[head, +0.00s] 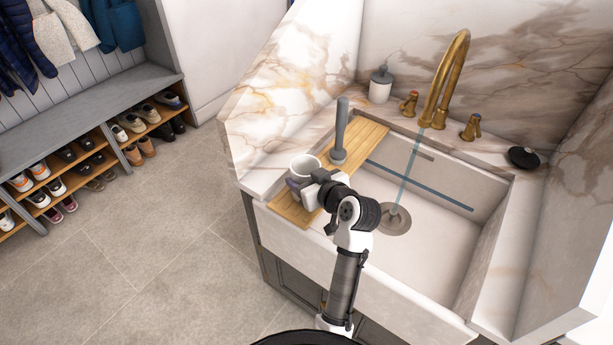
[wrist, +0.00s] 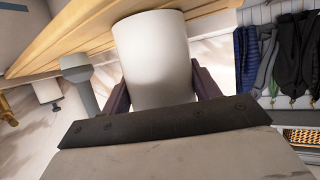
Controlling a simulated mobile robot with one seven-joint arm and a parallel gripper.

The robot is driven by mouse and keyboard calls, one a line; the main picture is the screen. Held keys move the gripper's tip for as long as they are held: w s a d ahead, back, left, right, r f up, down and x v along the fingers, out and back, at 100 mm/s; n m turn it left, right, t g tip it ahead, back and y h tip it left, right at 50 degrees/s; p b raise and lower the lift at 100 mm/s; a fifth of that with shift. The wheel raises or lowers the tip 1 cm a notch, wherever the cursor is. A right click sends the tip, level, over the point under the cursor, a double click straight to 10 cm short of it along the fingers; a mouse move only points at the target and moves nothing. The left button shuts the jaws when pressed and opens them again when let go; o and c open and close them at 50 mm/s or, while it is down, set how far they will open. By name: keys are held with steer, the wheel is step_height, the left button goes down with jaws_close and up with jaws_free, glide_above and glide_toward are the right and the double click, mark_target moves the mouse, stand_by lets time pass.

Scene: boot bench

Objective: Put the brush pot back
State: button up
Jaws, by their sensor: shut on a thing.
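A white pot (head: 305,164), which I take to be the brush pot, is upright with its open mouth facing up at the left end of the wooden board (head: 290,208). My gripper (head: 304,184) is shut on it, with dark fingers on either side. In the wrist view the pot (wrist: 155,60) fills the space between the fingers, and the board (wrist: 70,45) lies beyond it. I cannot tell whether the pot touches the board. A grey upright handle on a round base (head: 340,130) stands on the board just behind the pot.
The board spans the left side of the white sink (head: 430,235). A brass tap (head: 445,80) runs into it. A soap dispenser (head: 380,84) and a black round item (head: 523,157) sit on the marble edge. A shoe bench (head: 85,125) stands at left, with open floor between.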

steer(key=shift+f, duration=0.15)
steer(key=o, duration=1.3)
steer(key=shift+o, duration=0.2)
